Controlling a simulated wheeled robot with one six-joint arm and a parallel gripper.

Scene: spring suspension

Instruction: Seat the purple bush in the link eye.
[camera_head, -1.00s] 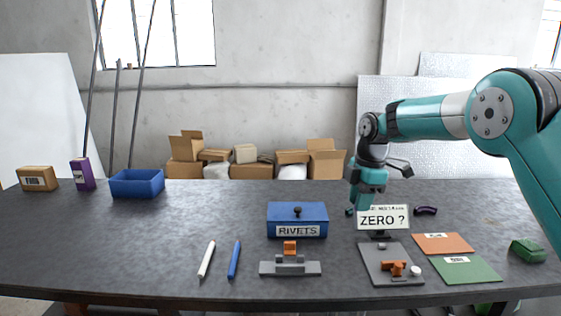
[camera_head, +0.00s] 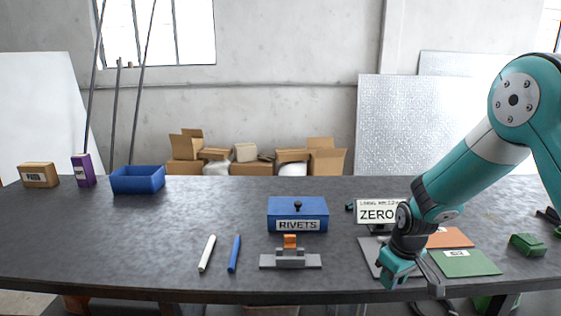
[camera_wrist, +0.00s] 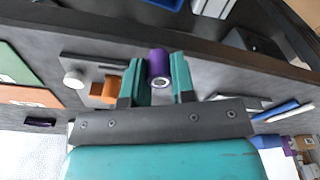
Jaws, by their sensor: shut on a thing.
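The purple bush (camera_wrist: 159,63) is a short cylinder with a pale ring and bore at one end. My gripper (camera_wrist: 160,74) is shut on it, a teal finger on each side. In the head view my gripper (camera_head: 394,281) is low near the table's front edge, at the grey plate (camera_head: 366,254), and the bush is hidden there. An orange part (camera_wrist: 108,90) and a white knob (camera_wrist: 73,79) on that plate show left of my fingers in the wrist view. Another orange piece (camera_head: 290,241) stands on a grey stepped stand (camera_head: 290,262). I cannot tell which orange part has the link eye.
A ZERO sign (camera_head: 376,213) stands behind the plate. Orange (camera_head: 452,238) and green (camera_head: 466,263) mats lie to the right, with a green block (camera_head: 528,245) beyond. A blue RIVETS box (camera_head: 297,214) and two markers (camera_head: 234,254) are to the left. The left front table is clear.

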